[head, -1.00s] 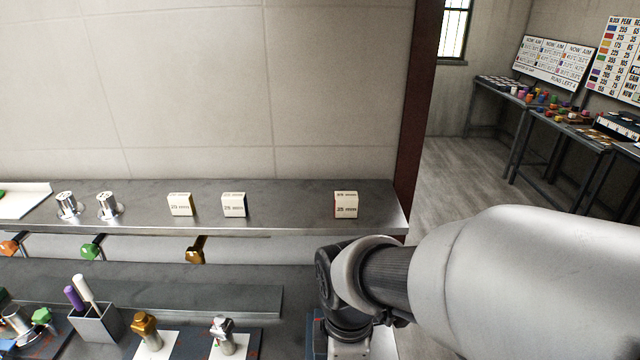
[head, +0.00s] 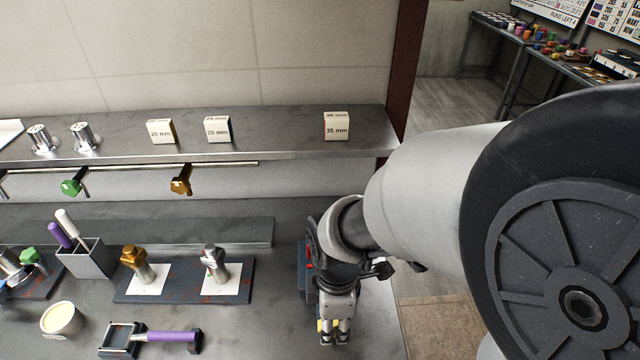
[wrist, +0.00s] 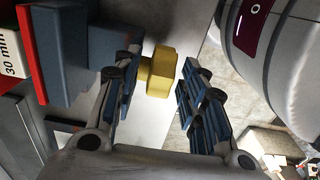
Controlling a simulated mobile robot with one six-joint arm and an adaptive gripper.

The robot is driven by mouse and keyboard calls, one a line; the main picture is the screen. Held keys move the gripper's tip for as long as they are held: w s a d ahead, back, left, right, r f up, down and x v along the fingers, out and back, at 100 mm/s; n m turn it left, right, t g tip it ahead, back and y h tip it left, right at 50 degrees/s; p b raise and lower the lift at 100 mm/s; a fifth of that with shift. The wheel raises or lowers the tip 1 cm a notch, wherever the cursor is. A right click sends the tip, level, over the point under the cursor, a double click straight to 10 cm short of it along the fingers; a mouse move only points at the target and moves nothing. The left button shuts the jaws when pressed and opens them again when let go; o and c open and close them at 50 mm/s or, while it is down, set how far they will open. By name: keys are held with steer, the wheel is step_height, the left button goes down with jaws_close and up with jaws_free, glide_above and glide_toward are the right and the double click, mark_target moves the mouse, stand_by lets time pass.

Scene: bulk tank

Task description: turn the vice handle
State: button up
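In the wrist view a yellow faceted knob (wrist: 158,72), apparently the vice handle, sits beside the dark blue vice body (wrist: 62,50). My gripper (wrist: 158,90) is open, with one finger on each side of the knob and visible room between knob and right finger. I cannot tell whether the left finger touches it. In the head view my gripper (head: 335,338) points down at the bench's right end, beside the mostly hidden blue vice (head: 304,268). A bit of yellow (head: 321,325) shows at the fingers.
A box marked 30 mm (wrist: 10,55) is at the wrist view's left edge. On the bench are a purple-handled tool (head: 165,337), a cream-filled cup (head: 61,318), a grey holder (head: 90,258) and two fittings on a dark mat (head: 183,280). A shelf (head: 270,125) runs above.

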jaws_close()
steer(key=shift+a, duration=0.1)
stand_by(0.3)
steer(key=shift+a+h+p, duration=0.3)
steer(key=shift+h+p, duration=0.8)
steer(key=shift+h, duration=0.2)
steer(key=h, duration=0.2)
steer(key=h+p, duration=0.1)
steer(key=h, duration=0.1)
steer(key=shift+a+f, duration=0.2)
steer(key=shift+a, duration=0.2)
steer(key=shift+a+f+h+p, duration=0.15)
steer(key=shift+h+p, duration=0.55)
steer(key=shift+h, duration=0.6)
steer(key=shift+o, duration=0.7)
jaws_free()
